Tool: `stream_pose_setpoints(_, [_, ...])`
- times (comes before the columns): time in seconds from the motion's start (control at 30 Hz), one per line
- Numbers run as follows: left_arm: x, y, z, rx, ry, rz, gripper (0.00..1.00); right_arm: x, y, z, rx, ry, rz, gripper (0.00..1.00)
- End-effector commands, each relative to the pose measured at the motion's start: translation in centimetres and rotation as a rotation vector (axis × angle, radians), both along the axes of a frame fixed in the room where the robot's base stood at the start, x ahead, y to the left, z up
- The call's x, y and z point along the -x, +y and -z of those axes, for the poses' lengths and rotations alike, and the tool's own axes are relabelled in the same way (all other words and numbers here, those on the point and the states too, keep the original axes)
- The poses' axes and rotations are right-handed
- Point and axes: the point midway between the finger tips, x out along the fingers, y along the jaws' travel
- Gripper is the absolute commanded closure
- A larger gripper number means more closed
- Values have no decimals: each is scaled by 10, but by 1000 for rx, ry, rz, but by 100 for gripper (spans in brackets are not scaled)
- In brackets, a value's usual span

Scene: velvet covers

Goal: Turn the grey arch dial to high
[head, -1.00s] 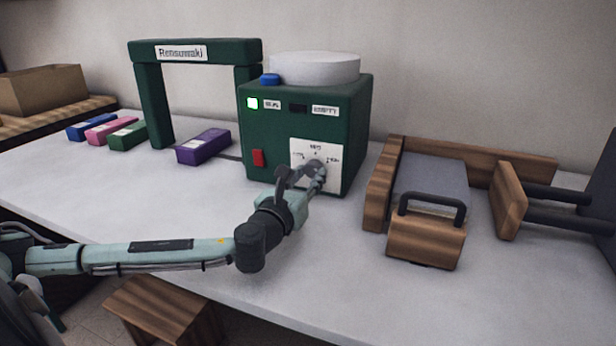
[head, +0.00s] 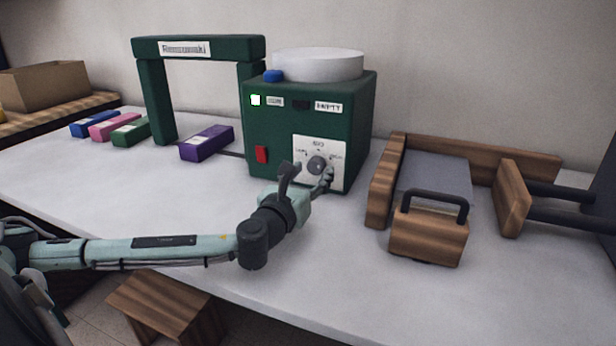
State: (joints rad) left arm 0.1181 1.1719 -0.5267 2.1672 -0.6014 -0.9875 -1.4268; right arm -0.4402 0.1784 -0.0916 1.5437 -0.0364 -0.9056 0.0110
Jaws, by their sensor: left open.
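The grey dial (head: 317,165) sits on a white panel (head: 337,148) at the lower right of the green box's front (head: 270,130). The panel has small markings around the dial, too blurred to read surely; I cannot tell which one the dial points to. The green box is joined by a cable to the green arch (head: 154,100) beside it. My left gripper (head: 308,178) is open and empty, just in front of the dial, with one finger to its left and one to its right. The dial shows between the fingers. My right gripper is not in view.
Purple (head: 207,143), green (head: 131,132), pink (head: 114,126) and blue (head: 94,123) blocks lie left on the white table. A wooden block with a black handle (head: 428,232) and a wooden-framed grey bed (head: 437,172) stand right. The table's front is clear.

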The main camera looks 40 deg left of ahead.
Motion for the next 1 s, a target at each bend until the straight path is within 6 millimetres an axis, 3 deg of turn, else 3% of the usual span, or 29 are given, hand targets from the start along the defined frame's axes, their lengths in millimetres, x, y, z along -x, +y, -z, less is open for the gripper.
stream_pose_setpoints(0.17, [17,-4,1,-2,4,2,47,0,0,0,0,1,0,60])
stream_pose_setpoints(0.6, [101,-25,1,-3,6,2,47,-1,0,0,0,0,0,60])
stream_pose_setpoints(0.8, [115,-28,0,-1,2,1,47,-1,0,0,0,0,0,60])
stream_pose_setpoints(1.0, [117,-28,0,0,0,0,47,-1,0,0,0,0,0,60])
